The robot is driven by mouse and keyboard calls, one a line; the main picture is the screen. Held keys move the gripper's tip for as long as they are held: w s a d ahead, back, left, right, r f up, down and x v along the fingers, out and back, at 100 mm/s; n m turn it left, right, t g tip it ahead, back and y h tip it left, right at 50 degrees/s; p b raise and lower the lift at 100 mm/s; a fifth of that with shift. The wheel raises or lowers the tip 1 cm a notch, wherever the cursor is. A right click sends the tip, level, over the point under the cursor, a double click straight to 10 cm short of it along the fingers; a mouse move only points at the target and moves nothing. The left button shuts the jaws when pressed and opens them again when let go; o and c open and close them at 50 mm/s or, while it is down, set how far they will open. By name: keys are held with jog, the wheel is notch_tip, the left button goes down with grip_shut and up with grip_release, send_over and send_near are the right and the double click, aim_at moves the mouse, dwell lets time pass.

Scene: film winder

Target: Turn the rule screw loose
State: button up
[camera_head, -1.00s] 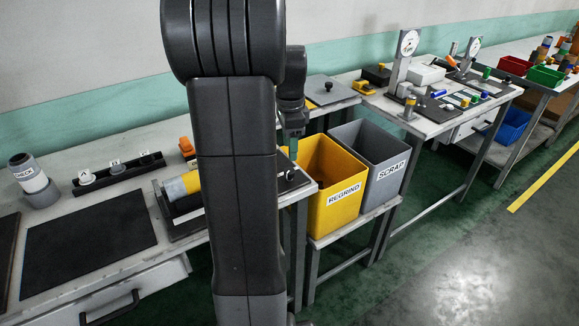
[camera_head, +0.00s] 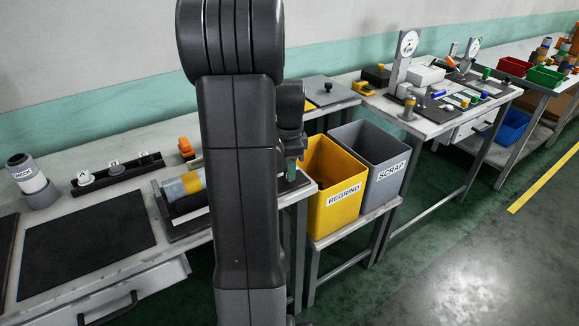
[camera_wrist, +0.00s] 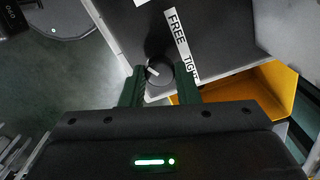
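The rule screw appears as a round black knob (camera_wrist: 160,73) with a white pointer line, in the wrist view. It stands at the edge of a dark plate (camera_wrist: 150,25) beside a white label (camera_wrist: 177,32) reading FREE and, partly hidden, TIGHT. The pointer slants toward the upper left of that picture. My gripper (camera_wrist: 160,75) has its two green fingers on either side of the knob, with only narrow gaps showing; I see no clear grip on it. In the head view my gripper (camera_head: 292,170) is low over the bench's right end and hides the knob.
A yellow REGRIND bin (camera_head: 333,190) and a grey SCRAP bin (camera_head: 384,167) stand right of the bench, close to my gripper. A cradle with a grey-and-yellow roll (camera_head: 183,187) lies to the left. My arm hides part of the bench.

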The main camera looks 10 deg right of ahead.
jog(key=shift+c, duration=0.5)
jog(key=shift+n, duration=0.4)
jog(key=n+p, duration=0.2)
jog(key=n, duration=0.2)
jog(key=shift+r+n, duration=0.1)
jog(key=shift+n, duration=0.2)
jog(key=n+p, duration=0.1)
jog(key=n, duration=0.5)
jog(key=n+p, duration=0.1)
jog(key=n, duration=0.5)
jog(key=shift+n, duration=0.3)
jog(key=n, duration=0.6)
jog(key=shift+w, duration=0.1)
